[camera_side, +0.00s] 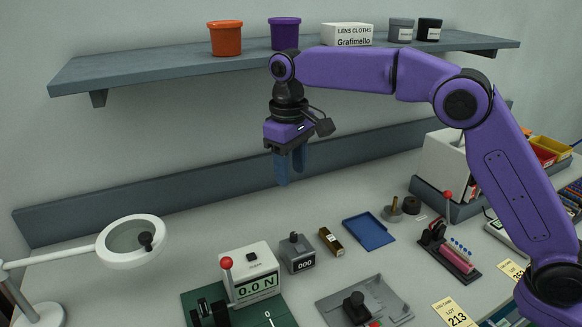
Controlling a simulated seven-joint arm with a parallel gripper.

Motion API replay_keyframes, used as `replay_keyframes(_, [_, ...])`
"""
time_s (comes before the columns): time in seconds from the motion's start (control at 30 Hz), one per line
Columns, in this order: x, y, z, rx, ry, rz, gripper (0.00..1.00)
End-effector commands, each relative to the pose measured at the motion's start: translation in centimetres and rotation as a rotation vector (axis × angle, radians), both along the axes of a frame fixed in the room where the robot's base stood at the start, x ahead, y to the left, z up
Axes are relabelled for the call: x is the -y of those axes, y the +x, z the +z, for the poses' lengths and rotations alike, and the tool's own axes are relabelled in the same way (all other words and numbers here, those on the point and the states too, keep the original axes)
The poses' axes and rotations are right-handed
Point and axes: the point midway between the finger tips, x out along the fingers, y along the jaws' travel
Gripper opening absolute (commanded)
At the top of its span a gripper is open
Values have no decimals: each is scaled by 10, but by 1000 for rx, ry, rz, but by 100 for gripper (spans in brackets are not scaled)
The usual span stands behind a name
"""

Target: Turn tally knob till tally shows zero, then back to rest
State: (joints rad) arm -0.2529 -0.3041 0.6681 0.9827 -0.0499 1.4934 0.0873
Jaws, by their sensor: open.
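The tally (297,253) is a small dark grey box on the bench, left of the blue tray. Its front window appears to read 000 (305,264). A small dark knob-like part (294,237) stands on its top; its exact shape is too small to tell. My gripper (291,172) points down with blue fingers, high above the bench and over the area behind the tally. It is open, empty and well apart from the tally.
A force gauge (250,275) reading 0.0 N with a red-knobbed lever stands left of the tally. A small brown-black block (331,241) and the blue tray (368,231) are to its right. A grey plate (390,300) lies in front. A shelf (150,71) hangs above; a magnifier lamp (131,220) is left.

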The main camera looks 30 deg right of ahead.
Motion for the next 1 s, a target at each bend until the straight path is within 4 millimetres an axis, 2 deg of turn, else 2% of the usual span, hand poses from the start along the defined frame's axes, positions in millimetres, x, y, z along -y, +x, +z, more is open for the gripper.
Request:
replay_keyframes(0.17, [1,1,0,1,8,-110,46])
replay_keyframes(0.4, [6,3,0,0,35,-538,46])
replay_keyframes(0.6, [9,4,0,-3,48,-800,46])
replay_keyframes(0.77, [9,5,-3,-4,51,-865,46])
replay_keyframes(0.87, [9,4,-12,-6,49,-865,46])
replay_keyframes(1.0, [9,4,-35,-7,48,-863,46])
